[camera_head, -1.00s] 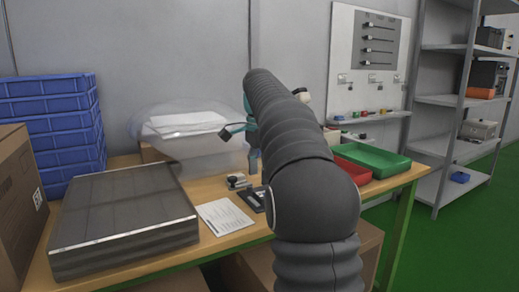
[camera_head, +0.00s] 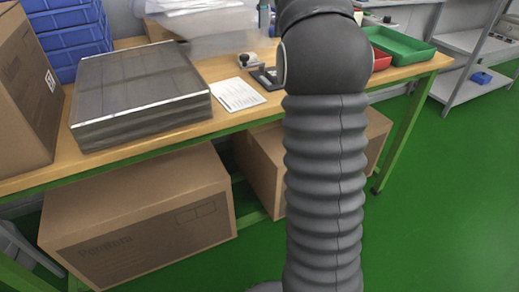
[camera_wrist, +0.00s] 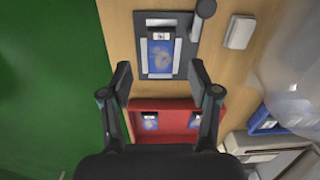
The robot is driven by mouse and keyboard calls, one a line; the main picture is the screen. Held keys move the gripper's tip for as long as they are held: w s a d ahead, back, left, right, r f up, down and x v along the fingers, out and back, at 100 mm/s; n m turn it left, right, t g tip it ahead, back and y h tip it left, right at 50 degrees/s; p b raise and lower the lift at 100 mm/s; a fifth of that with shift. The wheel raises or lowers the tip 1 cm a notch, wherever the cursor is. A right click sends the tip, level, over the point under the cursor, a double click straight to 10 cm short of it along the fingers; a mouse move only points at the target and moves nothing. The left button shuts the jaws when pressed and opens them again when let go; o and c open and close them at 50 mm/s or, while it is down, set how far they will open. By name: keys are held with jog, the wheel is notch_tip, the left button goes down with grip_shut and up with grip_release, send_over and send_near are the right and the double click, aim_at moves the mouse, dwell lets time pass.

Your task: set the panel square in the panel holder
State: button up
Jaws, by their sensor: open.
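The panel holder is a dark plate (camera_wrist: 180,68) with pale bars, at the top middle of the wrist view. A blue panel (camera_wrist: 161,55) lies in it between the bars. It looks nearly square to the plate, but a small tilt is hard to judge. My gripper (camera_wrist: 161,76) is open and empty, its fingertips apart on either side below the panel. I cannot tell its height above the holder. In the head view the holder (camera_head: 262,77) is partly hidden by my arm, and my gripper is out of sight.
A red tray (camera_wrist: 174,104) with two blue panels lies below the holder in the wrist view. A green tray (camera_head: 402,46), a paper sheet (camera_head: 237,95) and a large grey stack (camera_head: 140,92) are on the table (camera_head: 205,68). Cardboard boxes (camera_head: 140,225) stand below.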

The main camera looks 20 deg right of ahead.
jog(key=s+a+f+n+t, duration=0.1)
jog(key=s+a+n+t, duration=0.1)
jog(key=s+a+n, duration=0.4)
jog(key=s+a+f+n+t, duration=0.1)
jog(key=s+a+f+n, duration=0.4)
jog(key=s+f, duration=0.5)
jog(key=s+a+f+n+t, duration=0.2)
jog(key=s+a+f+n, duration=0.2)
jog(key=s+f, duration=0.6)
jog(key=shift+s+a+f+n, duration=0.35)
jog(key=shift+s+n, duration=0.45)
jog(key=shift+n, duration=0.2)
